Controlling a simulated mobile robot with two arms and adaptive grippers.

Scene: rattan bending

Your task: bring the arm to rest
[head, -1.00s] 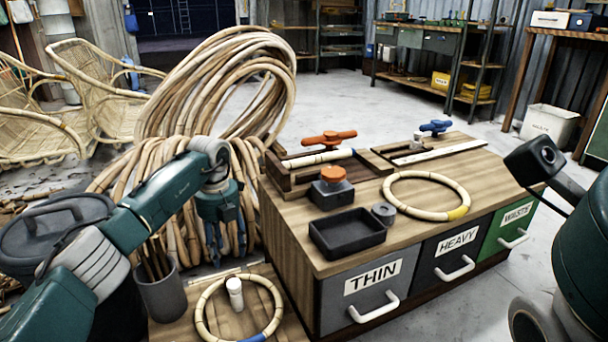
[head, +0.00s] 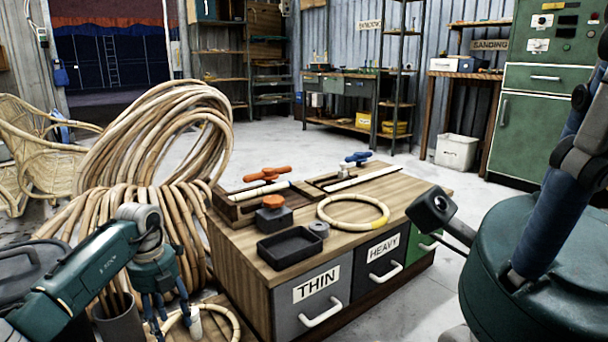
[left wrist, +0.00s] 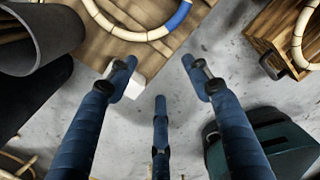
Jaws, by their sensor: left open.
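My left gripper (head: 168,312) hangs at the lower left of the head view, fingers down, by the bundle of rattan. In the left wrist view its three blue fingers (left wrist: 160,76) are spread, with nothing between them, above the concrete floor. A low wooden surface with a blue-marked rattan ring (left wrist: 120,28) lies beyond the fingertips; the ring also shows partly hidden in the head view (head: 233,322). My right arm fills the right edge of the head view. One blue finger-like part (head: 545,225) shows there, but its fingertips are not clear.
A wooden-topped drawer cabinet (head: 243,245) stands centrally, carrying a black tray (head: 291,248), a yellow-marked ring (head: 352,212) and clamp fixtures. A dark pot (head: 120,322) stands beside my left arm. A rattan coil (head: 150,140) rises behind it. Open floor (head: 275,140) lies behind the cabinet.

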